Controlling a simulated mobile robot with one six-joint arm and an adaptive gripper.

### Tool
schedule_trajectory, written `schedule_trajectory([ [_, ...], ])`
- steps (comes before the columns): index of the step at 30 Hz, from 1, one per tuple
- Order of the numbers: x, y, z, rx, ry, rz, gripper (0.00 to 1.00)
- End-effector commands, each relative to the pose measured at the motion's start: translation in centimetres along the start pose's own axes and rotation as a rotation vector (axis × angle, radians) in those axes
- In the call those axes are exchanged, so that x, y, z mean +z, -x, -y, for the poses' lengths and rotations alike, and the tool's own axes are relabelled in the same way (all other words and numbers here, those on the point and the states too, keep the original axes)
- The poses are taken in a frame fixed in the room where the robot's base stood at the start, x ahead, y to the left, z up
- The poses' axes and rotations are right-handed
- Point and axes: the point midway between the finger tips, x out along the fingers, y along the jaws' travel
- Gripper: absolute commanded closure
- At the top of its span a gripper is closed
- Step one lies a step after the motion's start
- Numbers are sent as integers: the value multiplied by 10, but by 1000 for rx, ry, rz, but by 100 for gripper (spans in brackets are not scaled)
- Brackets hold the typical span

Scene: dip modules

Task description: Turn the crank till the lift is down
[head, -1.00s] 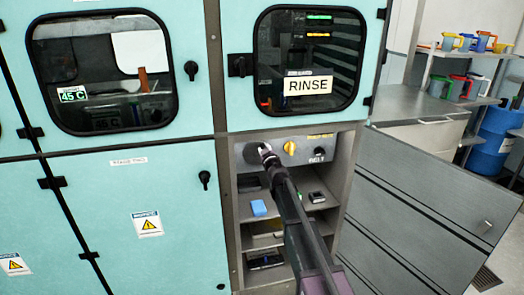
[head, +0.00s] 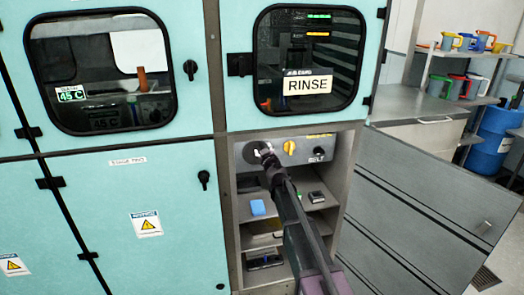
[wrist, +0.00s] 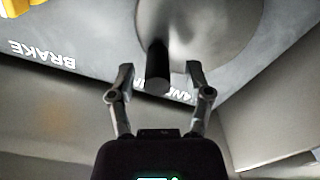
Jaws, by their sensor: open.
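The crank is a grey disc (head: 251,152) on the panel in the open bay below the RINSE window. In the wrist view the disc (wrist: 225,25) carries a dark round handle (wrist: 157,72) that points toward me. My gripper (wrist: 160,76) is open, with one finger on each side of the handle's end. Gaps show between the fingers and the handle. In the head view my gripper (head: 269,160) is at the disc and covers part of it. I cannot make out the lift clearly behind the RINSE window (head: 308,60).
A yellow brake knob (head: 289,147) and a black knob (head: 319,153) sit right of the crank. An open grey door (head: 420,205) stands at right. Teal cabinet doors (head: 130,215) are at left.

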Motion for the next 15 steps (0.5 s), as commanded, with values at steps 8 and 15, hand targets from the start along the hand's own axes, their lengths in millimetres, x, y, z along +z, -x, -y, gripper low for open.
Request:
schedule_trajectory([
  [8, 0, 33, 0, 0, 0, 0, 35],
  [15, 0, 73, 1, -1, 0, 0, 35],
])
